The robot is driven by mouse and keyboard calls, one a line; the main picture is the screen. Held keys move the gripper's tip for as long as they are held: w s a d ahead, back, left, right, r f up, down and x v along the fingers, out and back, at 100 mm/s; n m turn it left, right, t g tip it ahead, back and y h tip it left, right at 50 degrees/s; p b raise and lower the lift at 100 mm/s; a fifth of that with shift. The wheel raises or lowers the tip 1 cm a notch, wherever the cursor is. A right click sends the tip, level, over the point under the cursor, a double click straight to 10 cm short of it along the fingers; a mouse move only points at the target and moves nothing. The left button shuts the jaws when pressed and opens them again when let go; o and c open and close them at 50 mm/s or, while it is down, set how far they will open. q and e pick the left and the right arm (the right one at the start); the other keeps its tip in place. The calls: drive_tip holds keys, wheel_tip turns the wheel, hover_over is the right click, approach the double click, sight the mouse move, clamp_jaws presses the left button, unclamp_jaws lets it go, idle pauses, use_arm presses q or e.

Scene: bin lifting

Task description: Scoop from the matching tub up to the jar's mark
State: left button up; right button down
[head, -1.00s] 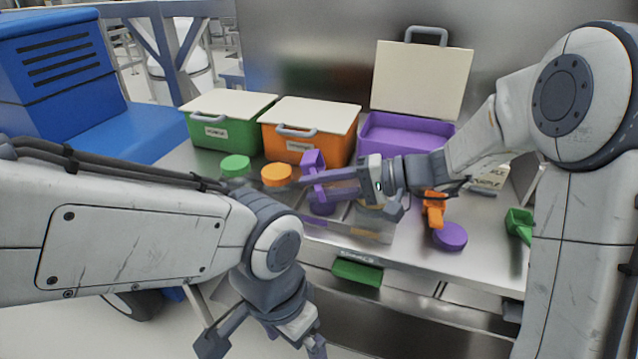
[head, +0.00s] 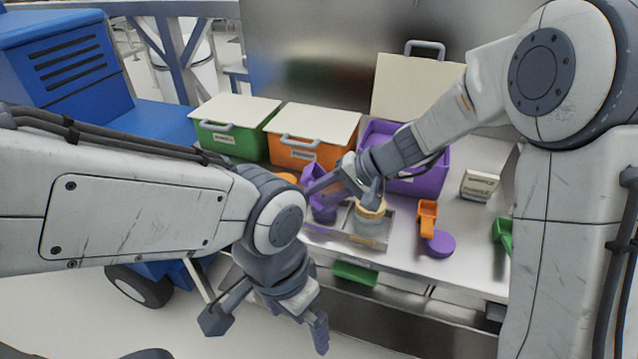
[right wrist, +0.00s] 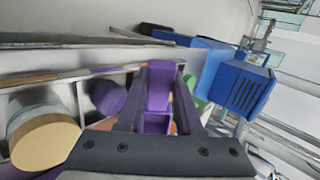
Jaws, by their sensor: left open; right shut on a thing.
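My right gripper (head: 330,185) is shut on a purple scoop (head: 314,174), held over the left part of a metal tray (head: 385,243). The scoop also shows between the fingers in the right wrist view (right wrist: 158,90); whether it holds anything is unclear. A clear jar (head: 369,226) with a tan round top stands in the tray. A purple round thing (head: 324,214), partly hidden, is to its left. The purple tub (head: 432,184) stands open, its pale lid raised. The green tub (head: 232,142) and orange tub (head: 292,154) are closed. My left gripper (head: 268,322) is open and empty, low before the table.
An orange scoop (head: 427,218) and a purple disc (head: 440,244) lie right of the tray. A green scoop (head: 503,234) is at the right edge, partly hidden by my arm. A small labelled box (head: 479,185) stands behind them. A blue machine (head: 65,70) is at left.

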drive_tip(key=shift+a+r, duration=0.1)
drive_tip(key=shift+r, duration=0.1)
use_arm(q)
drive_tip(key=shift+r, duration=0.55)
use_arm(e)
drive_tip(key=shift+f, duration=0.2)
drive_tip(key=shift+h, duration=0.3)
drive_tip(key=h+p, duration=0.2)
drive_tip(key=p, duration=0.9)
drive_tip(key=h+p, duration=0.3)
drive_tip(key=p, duration=0.8)
drive_tip(key=a+g+h+p, duration=0.1)
drive_tip(key=h+p, duration=0.1)
drive_tip(key=p, duration=0.9)
drive_tip(key=shift+w+r+h, duration=0.1)
drive_tip(key=shift+r+h, duration=0.1)
drive_tip(key=shift+h, duration=0.1)
use_arm(q)
wheel_tip(320, 180, up, 32)
drive_tip(key=shift+r, duration=0.2)
use_arm(e)
drive_tip(key=shift+a+f+h, duration=0.15)
drive_tip(key=shift+f+h, duration=0.2)
drive_tip(key=shift+h, duration=0.35)
use_arm(q)
drive_tip(key=shift+f, duration=0.1)
